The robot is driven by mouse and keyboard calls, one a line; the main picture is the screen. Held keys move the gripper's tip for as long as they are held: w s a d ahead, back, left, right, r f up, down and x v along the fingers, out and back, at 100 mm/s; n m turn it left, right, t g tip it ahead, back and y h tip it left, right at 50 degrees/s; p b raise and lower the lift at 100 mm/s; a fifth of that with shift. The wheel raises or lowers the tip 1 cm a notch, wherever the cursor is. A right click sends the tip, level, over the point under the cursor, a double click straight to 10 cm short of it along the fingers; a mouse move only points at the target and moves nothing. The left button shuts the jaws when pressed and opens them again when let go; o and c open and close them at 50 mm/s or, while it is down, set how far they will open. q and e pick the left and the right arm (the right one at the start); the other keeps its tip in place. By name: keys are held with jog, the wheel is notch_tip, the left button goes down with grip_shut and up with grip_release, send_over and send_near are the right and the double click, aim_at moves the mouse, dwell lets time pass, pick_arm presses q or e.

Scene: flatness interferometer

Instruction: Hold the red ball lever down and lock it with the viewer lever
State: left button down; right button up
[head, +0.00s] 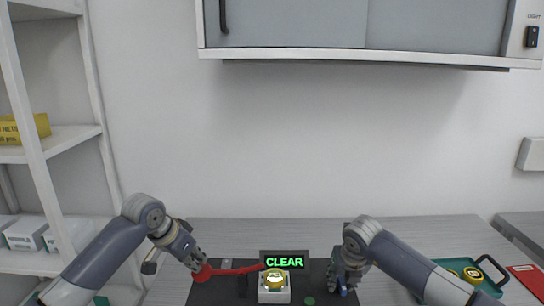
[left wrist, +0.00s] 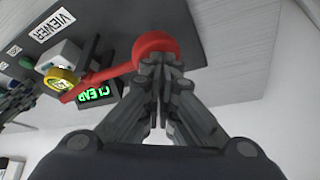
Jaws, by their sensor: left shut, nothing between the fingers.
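The red ball lever (head: 232,270) lies nearly level across the dark base, its ball at the left end. In the left wrist view the red ball (left wrist: 156,44) is right at my left fingertips (left wrist: 160,62). My left gripper (head: 198,265) is shut with nothing between its fingers; whether it touches the ball is unclear. My right gripper (head: 345,278) is at the right side of the base, its fingers too small to read. I cannot clearly make out the viewer lever; a VIEWER label (left wrist: 52,25) shows in the left wrist view.
A display (head: 284,262) reads CLEAR in green behind a white block (head: 274,296) with a yellow round part (head: 275,278). A green tray (head: 490,291) stands at the right. A shelf unit (head: 62,140) is at the left. The grey table (head: 235,230) behind is clear.

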pick_arm(q)
jog(key=shift+f, duration=1.15)
pick_arm(e)
jog(key=c, duration=0.6)
jog(key=shift+o, duration=0.2)
jog(key=shift+d, duration=0.1)
jog(key=n+y, duration=0.1)
jog(key=n, duration=0.3)
jog(key=shift+n+y, duration=0.4)
